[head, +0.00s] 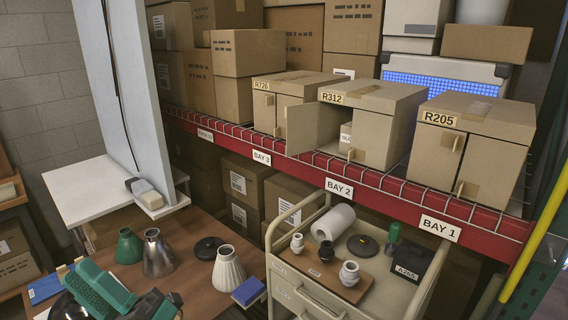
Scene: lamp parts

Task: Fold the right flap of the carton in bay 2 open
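The bay 2 carton (400,97), marked R312, stands on the red-edged shelf above the BAY 2 label. Its left flap (312,127) is swung open toward the left front. A white box (346,134) shows partly in the opening. The right flap (372,142) looks shut across the right part of the front, with a tan tab (351,155) near its lower left edge. Teal and black parts at the bottom left look like my gripper (70,268), low over the table and far from the carton. Its finger gap cannot be made out.
A cream cart (415,285) with lamp parts stands below the shelf. A table (195,275) with lampshades is at lower left; a white panel (120,90) rises behind it.

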